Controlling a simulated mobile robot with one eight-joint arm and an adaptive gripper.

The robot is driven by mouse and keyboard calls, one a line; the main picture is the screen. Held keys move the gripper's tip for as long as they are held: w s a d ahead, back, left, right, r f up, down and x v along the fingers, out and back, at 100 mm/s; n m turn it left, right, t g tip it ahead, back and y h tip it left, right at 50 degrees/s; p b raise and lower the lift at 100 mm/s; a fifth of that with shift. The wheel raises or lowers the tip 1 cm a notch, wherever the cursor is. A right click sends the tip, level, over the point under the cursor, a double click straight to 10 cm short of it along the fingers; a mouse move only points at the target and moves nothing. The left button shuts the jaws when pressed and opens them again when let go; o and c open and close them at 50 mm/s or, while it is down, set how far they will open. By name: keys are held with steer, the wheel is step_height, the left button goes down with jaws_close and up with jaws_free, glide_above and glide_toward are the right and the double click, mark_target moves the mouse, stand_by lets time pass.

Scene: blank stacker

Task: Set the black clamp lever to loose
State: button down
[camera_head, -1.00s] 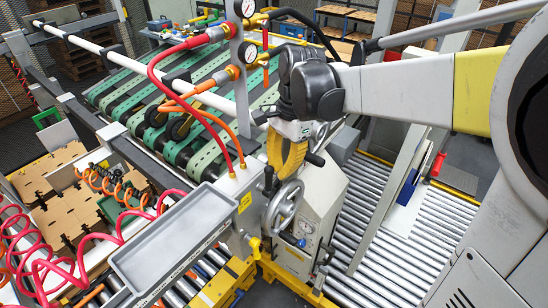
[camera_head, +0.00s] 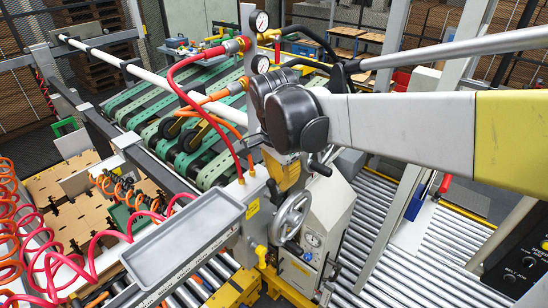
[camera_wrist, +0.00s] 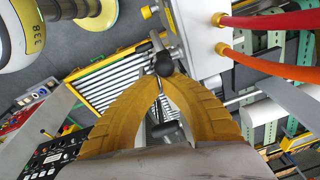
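My gripper (camera_wrist: 163,80) has yellow curved fingers that meet almost tip to tip in the wrist view, with only a narrow gap. A black ball knob (camera_wrist: 164,63) shows right at the fingertips; I cannot tell whether they touch it. A black cylindrical handle (camera_wrist: 166,130) shows farther back, between the fingers. In the head view my gripper (camera_head: 284,180) points down over the machine, above the handwheel. A black handle (camera_head: 320,168) sticks out to its right. Which black part is the clamp lever is unclear, and its setting cannot be read; my wrist hides part of this area.
Red and orange hoses (camera_head: 205,112) run close on the left. A grey tray (camera_head: 185,240) lies at lower left, and a roller conveyor (camera_head: 400,260) at right.

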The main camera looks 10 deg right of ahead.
mark_target(269, 197)
steer(key=s+a+f+t+h+b, duration=0.3)
steer(key=a+t+h+b, duration=0.1)
steer(key=b, duration=0.4)
steer(key=shift+s+a+f+h, duration=0.25)
steer(key=shift+a+h, duration=0.3)
steer(key=shift+h, duration=0.35)
